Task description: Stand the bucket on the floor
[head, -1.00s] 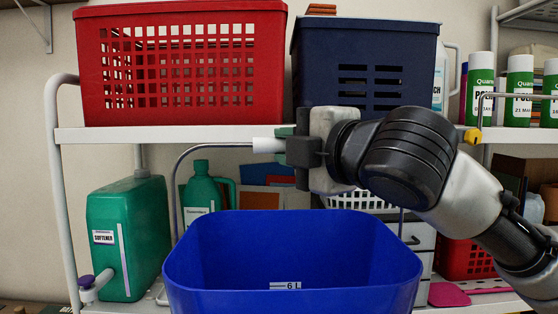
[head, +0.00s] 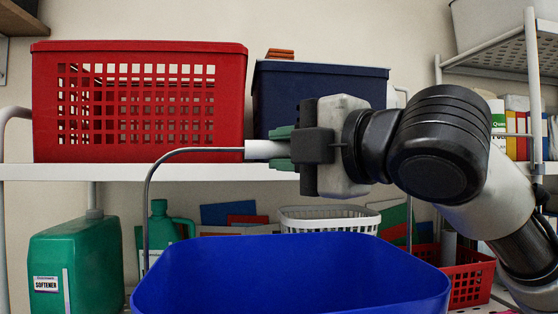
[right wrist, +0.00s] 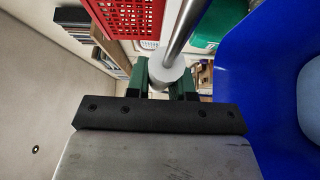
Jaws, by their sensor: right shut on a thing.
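The blue bucket (head: 290,275) hangs in front of me at the bottom of the head view, its rim roughly level and its lower part cut off. Its wire handle arches up to a white grip (head: 262,150). My right gripper (head: 282,150) is shut on this white grip with its green fingers. In the right wrist view the fingers (right wrist: 167,82) close around the white grip, and the blue bucket (right wrist: 255,70) is at the right. The floor under the bucket is hidden in the head view. My left gripper is not in view.
Behind the bucket stands a white shelf (head: 100,172) with a red basket (head: 140,110) and a dark blue box (head: 318,95) on top. Below are a green softener canister (head: 75,265), a white basket (head: 330,219) and a red basket (head: 470,275).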

